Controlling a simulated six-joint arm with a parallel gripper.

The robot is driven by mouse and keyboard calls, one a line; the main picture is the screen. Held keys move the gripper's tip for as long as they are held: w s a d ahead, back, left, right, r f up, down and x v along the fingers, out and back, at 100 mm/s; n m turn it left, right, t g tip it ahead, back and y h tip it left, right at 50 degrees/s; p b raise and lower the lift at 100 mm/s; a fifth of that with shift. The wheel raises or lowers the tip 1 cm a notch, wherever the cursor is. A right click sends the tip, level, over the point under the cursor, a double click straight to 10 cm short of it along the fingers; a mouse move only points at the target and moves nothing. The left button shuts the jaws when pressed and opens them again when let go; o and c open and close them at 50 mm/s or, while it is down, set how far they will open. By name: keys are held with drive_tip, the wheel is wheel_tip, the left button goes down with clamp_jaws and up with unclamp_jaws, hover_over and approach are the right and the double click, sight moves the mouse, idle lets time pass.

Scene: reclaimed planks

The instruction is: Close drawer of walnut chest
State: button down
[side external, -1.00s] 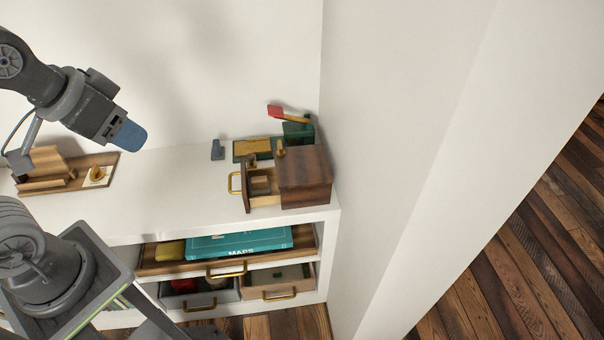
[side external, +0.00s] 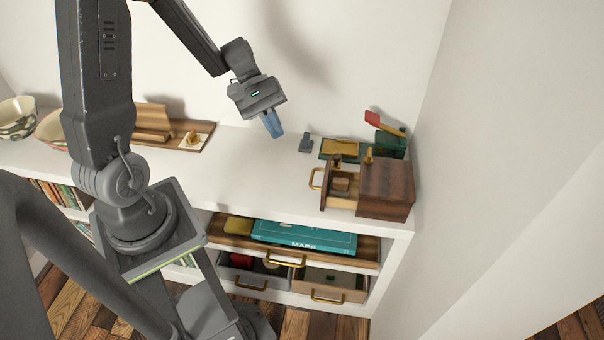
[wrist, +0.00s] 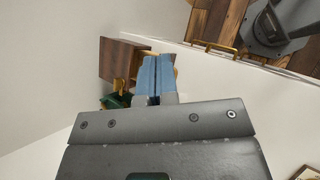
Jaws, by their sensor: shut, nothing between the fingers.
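The walnut chest (side external: 386,187) stands at the right end of the white cabinet top, near the wall. Its drawer (side external: 340,188) is pulled out to the left, with a brass handle (side external: 315,179) on its front and small items inside. In the wrist view the chest (wrist: 122,58) is partly hidden behind my fingers. My gripper (side external: 274,126) has blue fingers that are shut and empty. It hangs above the cabinet top, left of the drawer and apart from it. The fingers also show in the wrist view (wrist: 157,76).
A small dark grey object (side external: 306,143) stands behind and left of the drawer. A green and yellow item (side external: 343,149) lies behind the chest, beside a red-ended object (side external: 374,118). A wooden tray (side external: 165,132) sits further left. Open cabinet drawers hold a teal MAPS book (side external: 303,237).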

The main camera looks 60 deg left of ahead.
drive_tip(key=a+f+n+t, duration=0.3)
drive_tip(key=a+f+n, duration=0.1)
drive_tip(key=f+n, duration=0.1)
drive_tip(key=a+f+n+t+h, duration=0.1)
drive_tip(key=a+f+n+t, duration=0.3)
drive_tip(key=f, duration=0.3)
drive_tip(key=a+f+n+t+h, duration=0.1)
drive_tip(key=a+f+n+t, duration=0.2)
drive_tip(key=f+n, duration=0.3)
drive_tip(key=shift+s+a+f, duration=0.3)
drive_tip(key=shift+a+f, duration=0.15)
drive_tip(key=shift+a, duration=0.25)
approach(335, 178)
drive_tip(key=shift+d+f, duration=0.2)
drive_tip(key=shift+f, duration=0.4)
drive_tip(key=shift+d+f, duration=0.15)
drive_tip(key=shift+f, duration=0.45)
drive_tip(key=w+d, duration=0.6)
drive_tip(key=shift+w+d+r, duration=0.1)
drive_tip(key=shift+w+d, duration=0.15)
